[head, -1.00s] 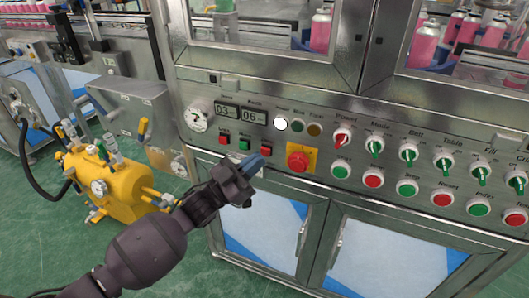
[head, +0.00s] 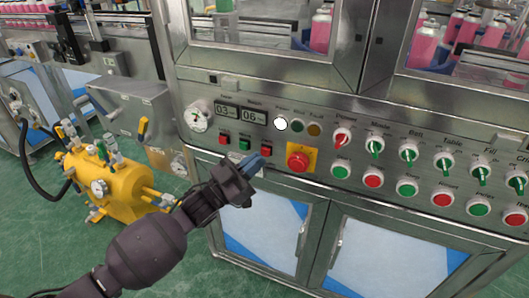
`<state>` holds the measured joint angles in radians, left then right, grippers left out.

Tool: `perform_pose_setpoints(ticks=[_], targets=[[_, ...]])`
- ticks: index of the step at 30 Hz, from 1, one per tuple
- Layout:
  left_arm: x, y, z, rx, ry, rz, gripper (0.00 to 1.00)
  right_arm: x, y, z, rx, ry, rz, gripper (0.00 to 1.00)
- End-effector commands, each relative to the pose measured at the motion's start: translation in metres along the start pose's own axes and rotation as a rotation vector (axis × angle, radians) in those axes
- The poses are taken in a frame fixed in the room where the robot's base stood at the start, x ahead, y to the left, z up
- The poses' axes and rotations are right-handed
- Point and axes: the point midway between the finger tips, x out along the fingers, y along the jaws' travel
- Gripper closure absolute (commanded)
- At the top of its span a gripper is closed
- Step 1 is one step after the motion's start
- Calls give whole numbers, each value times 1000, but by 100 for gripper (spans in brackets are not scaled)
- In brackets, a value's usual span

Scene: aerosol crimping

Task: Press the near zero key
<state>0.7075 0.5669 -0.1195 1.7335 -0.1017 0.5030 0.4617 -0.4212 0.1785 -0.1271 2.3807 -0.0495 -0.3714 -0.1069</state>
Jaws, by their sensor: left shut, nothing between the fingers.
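Below two small displays on the steel panel sits a row of small keys: a red key (head: 224,140), a green key (head: 245,144) and a second red key (head: 266,149). Their labels are too small to read, so I cannot tell which is the zero key. My left gripper (head: 254,164) is shut and empty, its blue fingertips just below and left of the second red key. I cannot tell whether they touch the panel. My right gripper is not in view.
A red emergency button (head: 298,160) on a yellow plate is close to the right of my fingertips. Several knobs and buttons continue rightward. A left display (head: 227,112) reads 03, a right one (head: 253,117) 06. A yellow tank (head: 105,185) stands at left.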

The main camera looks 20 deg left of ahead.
Motion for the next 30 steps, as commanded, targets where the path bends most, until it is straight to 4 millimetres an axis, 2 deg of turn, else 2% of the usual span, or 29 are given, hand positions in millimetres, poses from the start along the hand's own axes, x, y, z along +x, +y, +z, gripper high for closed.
perform_pose_setpoints(ticks=[30], targets=[[8,-6,6,0,0,0,100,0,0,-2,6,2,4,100]])
